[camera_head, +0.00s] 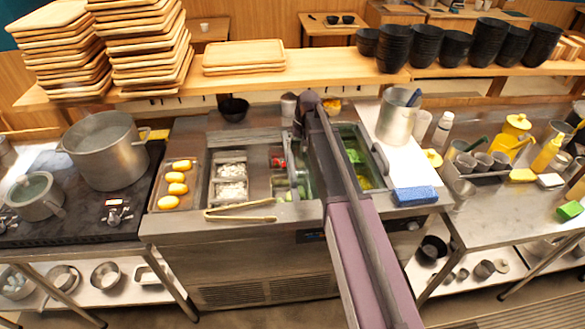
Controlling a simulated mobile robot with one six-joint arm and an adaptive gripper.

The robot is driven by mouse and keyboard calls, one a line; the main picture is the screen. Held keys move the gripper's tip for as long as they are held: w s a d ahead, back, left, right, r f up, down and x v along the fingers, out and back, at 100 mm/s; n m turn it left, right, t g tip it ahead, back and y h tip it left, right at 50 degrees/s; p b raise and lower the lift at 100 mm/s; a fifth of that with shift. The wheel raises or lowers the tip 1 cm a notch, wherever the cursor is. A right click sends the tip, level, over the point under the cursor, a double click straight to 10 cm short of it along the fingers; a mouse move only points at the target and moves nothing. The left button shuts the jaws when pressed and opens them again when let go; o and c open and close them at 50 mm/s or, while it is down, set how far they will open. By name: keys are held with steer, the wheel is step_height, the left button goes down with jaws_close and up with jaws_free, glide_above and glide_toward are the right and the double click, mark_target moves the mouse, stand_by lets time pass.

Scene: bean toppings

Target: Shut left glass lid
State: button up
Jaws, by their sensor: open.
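The steel topping counter (160,222) stands in the middle of the view. Its left part shows open wells with white toppings (231,180). A glass lid cannot be clearly made out over these wells. My arm reaches up across the counter, and its far end bends down beside the middle wells. My gripper (296,140) is small and partly hidden there, close to a grey upright bar (290,172); I cannot tell whether they touch. I see nothing held in it. Green toppings (353,156) lie in the right wells, partly hidden by my arm.
Tongs (240,208) lie on the counter's front edge, near a tray of yellow items (165,202). A steel pot (105,150) stands on the stove at left. A steel container (396,118) and blue sponge (415,196) stand at right. A wooden shelf (340,66) runs behind.

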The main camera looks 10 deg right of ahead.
mark_target(293, 163)
steer(key=shift+a+f+b, duration=0.25)
steer(key=shift+f+b, duration=0.95)
steer(key=shift+f, duration=0.1)
steer(key=shift+a+f+b, duration=0.25)
steer(key=shift+f+b, duration=1)
steer(key=shift+f, duration=0.05)
steer(key=shift+a+f+b, duration=0.25)
steer(key=shift+f+b, duration=0.95)
steer(key=shift+f, duration=0.1)
jaws_close()
